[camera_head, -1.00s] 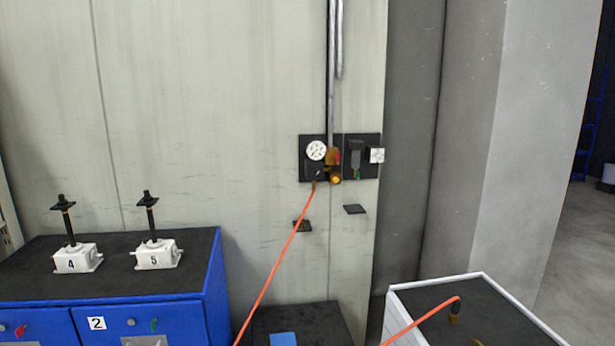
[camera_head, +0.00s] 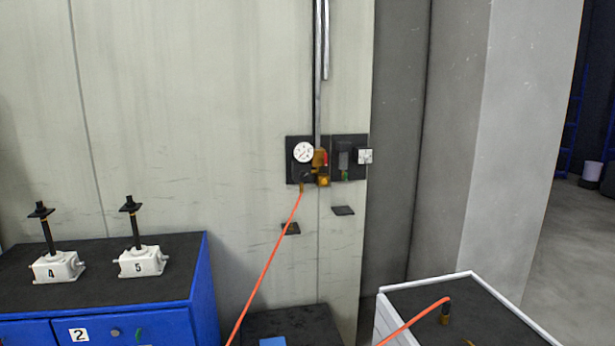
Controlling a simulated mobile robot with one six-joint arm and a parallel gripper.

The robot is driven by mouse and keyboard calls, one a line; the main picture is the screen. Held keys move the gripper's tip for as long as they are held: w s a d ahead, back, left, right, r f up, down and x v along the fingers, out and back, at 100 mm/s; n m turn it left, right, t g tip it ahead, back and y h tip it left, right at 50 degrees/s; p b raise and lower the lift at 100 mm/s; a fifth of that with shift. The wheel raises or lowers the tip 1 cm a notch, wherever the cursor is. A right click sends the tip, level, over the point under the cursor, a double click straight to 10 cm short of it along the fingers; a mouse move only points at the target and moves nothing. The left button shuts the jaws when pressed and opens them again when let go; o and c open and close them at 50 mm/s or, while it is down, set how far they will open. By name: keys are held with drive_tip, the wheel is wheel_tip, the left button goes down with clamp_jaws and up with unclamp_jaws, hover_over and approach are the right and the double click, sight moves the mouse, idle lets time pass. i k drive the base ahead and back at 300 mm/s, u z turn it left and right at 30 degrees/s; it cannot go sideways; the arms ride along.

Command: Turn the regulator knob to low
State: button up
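The regulator assembly is on the wall on a dark panel (camera_head: 291,172), with a round white gauge (camera_head: 303,152) at its top. A dark knob (camera_head: 307,176) appears below the gauge, too small to read its setting. A brass fitting (camera_head: 323,180) with a small red part (camera_head: 325,159) sits to its right. An orange hose (camera_head: 266,265) runs down from under the gauge. My gripper is not in view.
A blue cabinet (camera_head: 206,290) at left holds white screw jacks 4 (camera_head: 57,267) and 5 (camera_head: 141,261). A white-rimmed cart (camera_head: 380,318) with the hose end (camera_head: 445,312) stands at lower right. Pipes (camera_head: 320,80) run above the regulator. Small dark ledges (camera_head: 343,211) sit below it.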

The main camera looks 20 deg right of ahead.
sight(302, 174)
drive_tip(key=u, duration=0.1)
drive_tip(key=i, duration=1.05)
drive_tip(key=u, duration=0.75)
